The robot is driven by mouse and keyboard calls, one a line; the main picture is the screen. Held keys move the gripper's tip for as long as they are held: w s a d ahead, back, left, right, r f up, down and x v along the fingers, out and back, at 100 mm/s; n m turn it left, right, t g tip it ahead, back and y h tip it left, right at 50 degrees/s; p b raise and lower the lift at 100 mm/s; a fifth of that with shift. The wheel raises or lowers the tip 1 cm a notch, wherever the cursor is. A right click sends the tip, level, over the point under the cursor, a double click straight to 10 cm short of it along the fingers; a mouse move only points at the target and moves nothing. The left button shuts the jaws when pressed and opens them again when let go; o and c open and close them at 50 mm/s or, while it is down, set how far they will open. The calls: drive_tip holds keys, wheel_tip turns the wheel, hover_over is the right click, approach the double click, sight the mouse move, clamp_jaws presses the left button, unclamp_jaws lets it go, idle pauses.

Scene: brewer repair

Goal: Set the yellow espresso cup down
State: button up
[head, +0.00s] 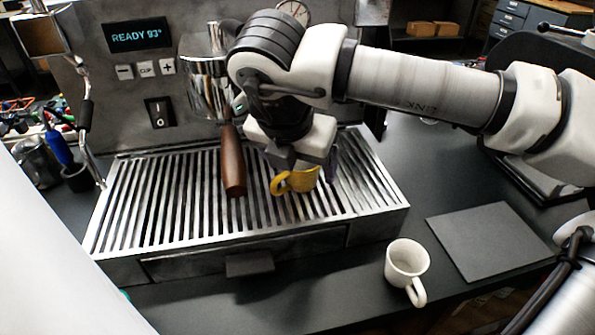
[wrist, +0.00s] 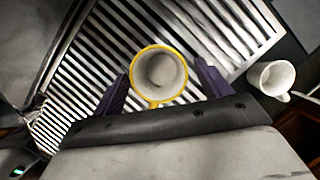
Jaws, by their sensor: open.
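The yellow espresso cup (head: 297,181) is upright at the drip tray (head: 150,215) of the espresso machine, right of the wooden portafilter handle. In the wrist view the yellow cup (wrist: 158,77) shows its pale, empty inside and yellow rim, with slatted tray around it. My gripper (head: 305,170) is over the cup from above. In the wrist view its two dark purple fingers (wrist: 160,88) are open, one on each side of the cup. A gap shows beside the right finger. The head view does not clearly show whether the cup's base touches the slats.
A white mug (head: 407,262) stands on the dark counter in front of the tray's right corner. A flat grey square pad (head: 488,241) lies to its right. The wooden portafilter handle (head: 232,162) juts out close left of the cup.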

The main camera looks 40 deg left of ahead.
drive_tip(key=c, duration=1.2)
drive_tip(key=shift+r, duration=0.15)
